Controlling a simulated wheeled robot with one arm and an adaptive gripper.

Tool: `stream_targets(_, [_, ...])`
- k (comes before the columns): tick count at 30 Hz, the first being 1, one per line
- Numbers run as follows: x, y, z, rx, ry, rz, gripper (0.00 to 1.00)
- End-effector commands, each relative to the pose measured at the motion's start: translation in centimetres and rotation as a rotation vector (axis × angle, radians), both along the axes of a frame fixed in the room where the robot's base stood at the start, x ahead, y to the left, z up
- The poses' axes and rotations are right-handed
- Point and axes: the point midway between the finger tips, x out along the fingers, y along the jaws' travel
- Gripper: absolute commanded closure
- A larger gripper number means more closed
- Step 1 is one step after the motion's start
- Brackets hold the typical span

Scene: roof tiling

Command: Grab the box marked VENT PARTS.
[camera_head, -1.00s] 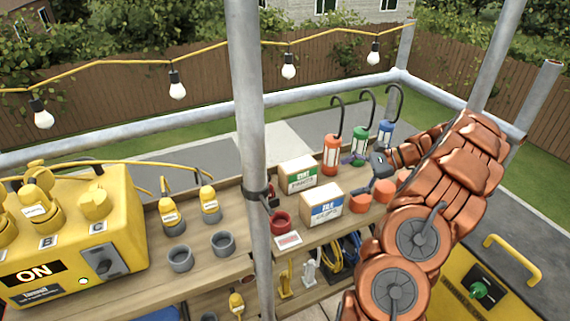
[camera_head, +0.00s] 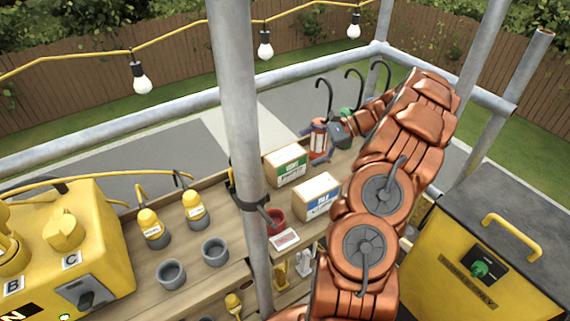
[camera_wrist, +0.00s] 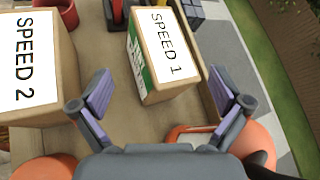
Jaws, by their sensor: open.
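A cardboard box with a green label (camera_head: 289,167) stands on the bench in the head view; its print is too small to read surely. A green-sided box marked SPEED 1 (camera_wrist: 162,62) lies ahead of my gripper in the wrist view, apparently the same one. A second box, blue-labelled (camera_head: 317,198), stands nearer; in the wrist view a box marked SPEED 2 (camera_wrist: 40,65) is at left. My gripper (camera_head: 338,133) is open and empty beside the red lantern, right of the green-labelled box. In the wrist view its fingers (camera_wrist: 161,88) are spread, short of the SPEED 1 box.
A red lantern (camera_head: 318,140) with a tall black hook stands close behind my gripper. An orange cup (camera_wrist: 250,145) is below the right finger. A grey post (camera_head: 240,110) rises left of the boxes. A yellow cabinet (camera_head: 450,262) stands at right.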

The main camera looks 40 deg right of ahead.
Motion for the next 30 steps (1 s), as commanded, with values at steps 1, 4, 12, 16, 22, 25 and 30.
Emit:
stream_targets(1, [0.1, 0.2, 0.0, 0.001, 0.0, 0.0, 0.0])
stream_targets(4, [0.2, 0.3, -0.2, 0.001, 0.0, -0.002, 0.0])
stream_targets(12, [1.5, 1.9, -0.8, 0.0, 0.0, -0.004, 0.0])
stream_targets(16, [2.3, 3.4, -1.7, 0.004, 0.001, -0.001, 0.0])
stream_targets(22, [2.8, 4.0, -2.4, -0.001, -0.001, -0.004, 0.0])
stream_targets(25, [2.8, 4.0, -2.3, -0.001, -0.001, -0.004, 0.0])
stream_targets(30, [2.7, 4.0, -2.3, -0.001, -0.001, -0.004, 0.16])
